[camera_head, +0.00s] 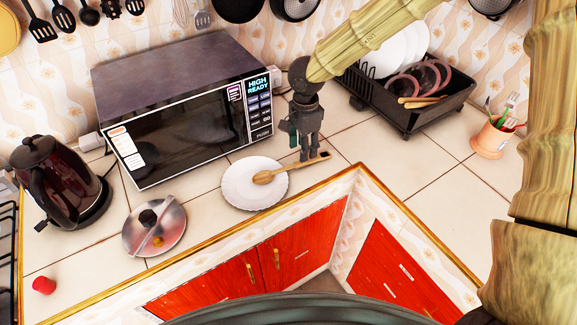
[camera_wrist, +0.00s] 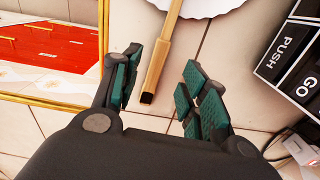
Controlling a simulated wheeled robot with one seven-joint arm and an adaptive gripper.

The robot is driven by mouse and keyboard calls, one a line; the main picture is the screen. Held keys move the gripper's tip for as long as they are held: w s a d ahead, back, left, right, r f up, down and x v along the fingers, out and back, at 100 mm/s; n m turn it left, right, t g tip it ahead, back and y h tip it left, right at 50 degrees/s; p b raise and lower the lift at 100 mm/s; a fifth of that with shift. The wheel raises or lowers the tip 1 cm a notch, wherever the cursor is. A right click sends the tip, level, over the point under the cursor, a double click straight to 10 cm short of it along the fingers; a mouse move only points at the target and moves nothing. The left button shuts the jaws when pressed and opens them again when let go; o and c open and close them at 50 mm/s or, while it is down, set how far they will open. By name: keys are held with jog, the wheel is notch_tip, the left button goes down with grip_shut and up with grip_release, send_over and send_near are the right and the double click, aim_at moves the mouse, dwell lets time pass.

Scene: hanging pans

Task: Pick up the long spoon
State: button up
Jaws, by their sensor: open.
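The long wooden spoon (camera_head: 285,172) lies with its bowl on the white plate (camera_head: 233,187) and its handle reaching right over the tiled counter. My gripper (camera_head: 300,152) points down over the handle part, with its fingers apart and nothing held. In the wrist view the spoon handle (camera_wrist: 162,58) shows between the two green-padded fingers of my gripper (camera_wrist: 160,68), nearer the left finger. The square handle end points toward the palm in that picture. The spoon's bowl is out of the wrist view. I cannot tell the exact height of the fingertips above the handle.
A microwave (camera_head: 185,120) stands behind the plate. A black dish rack (camera_head: 405,110) is at the back right, and a utensil cup (camera_head: 492,138) further right. A pan lid (camera_head: 153,229) and a kettle (camera_head: 58,180) are left. The wooden counter edge (camera_head: 330,182) is close in front.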

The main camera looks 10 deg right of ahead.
aim_at(293, 166)
jog(key=shift+s+d+f, duration=0.1)
jog(key=shift+d+f, duration=0.05)
jog(key=shift+f, duration=0.4)
jog(key=shift+f+p, duration=0.8)
jog(key=shift+f, duration=1.4)
jog(key=shift+c, duration=0.4)
grip_shut()
